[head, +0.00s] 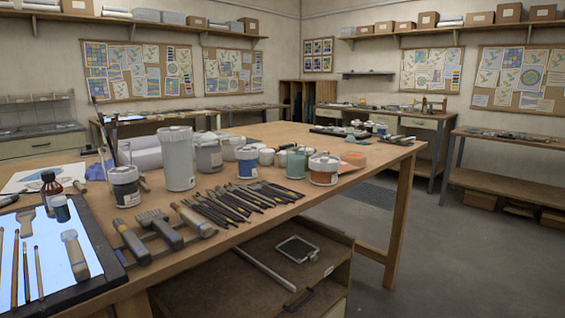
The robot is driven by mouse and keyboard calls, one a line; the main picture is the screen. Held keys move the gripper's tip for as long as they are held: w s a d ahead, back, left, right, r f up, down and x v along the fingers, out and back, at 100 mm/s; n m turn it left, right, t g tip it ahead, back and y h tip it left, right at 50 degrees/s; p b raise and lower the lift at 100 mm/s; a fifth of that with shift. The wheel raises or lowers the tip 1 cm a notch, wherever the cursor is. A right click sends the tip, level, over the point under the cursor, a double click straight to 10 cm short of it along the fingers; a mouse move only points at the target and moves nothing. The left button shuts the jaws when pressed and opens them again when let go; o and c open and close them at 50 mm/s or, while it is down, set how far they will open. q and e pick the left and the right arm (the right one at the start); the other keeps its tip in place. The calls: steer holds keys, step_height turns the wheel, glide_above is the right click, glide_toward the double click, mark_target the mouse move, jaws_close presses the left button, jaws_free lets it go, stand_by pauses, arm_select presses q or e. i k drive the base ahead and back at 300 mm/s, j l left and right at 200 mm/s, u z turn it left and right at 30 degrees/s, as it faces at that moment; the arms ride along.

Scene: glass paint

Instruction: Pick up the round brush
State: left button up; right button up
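I cannot tell which brush is the round one. Several slim dark-handled brushes or tools (232,203) lie side by side near the table's front edge. Several thin brown-handled brushes (26,268) lie on the lit white panel (85,240) at the far left. Long brushes stand upright in a glass jar (110,165) at the left. Wide flat brushes (160,229) with thick handles lie between the panel and the dark row. Neither of my grippers is in view.
Paint jars (324,169), a tall white container (176,158) and a brown bottle (51,186) stand behind the brushes on the wooden table (300,133). A lower shelf (235,275) holds a small tray (297,249). The floor at the right (450,240) is clear.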

mark_target(280, 147)
steer(key=l+u, duration=0.1)
steer(key=u, duration=0.35)
steer(key=l+u, duration=0.1)
steer(key=u, duration=0.4)
steer(key=l+u, duration=0.1)
steer(key=u, duration=0.35)
steer(key=l+u, duration=0.25)
steer(key=l, duration=0.15)
steer(key=k+l+u, duration=0.2)
steer(key=l, duration=0.2)
steer(key=l+u, duration=0.25)
steer(key=l, duration=0.15)
steer(key=k+l+u, duration=0.2)
steer(key=l, duration=0.15)
steer(key=k+l+u, duration=0.35)
steer(key=l+u, duration=0.15)
steer(key=l, duration=0.15)
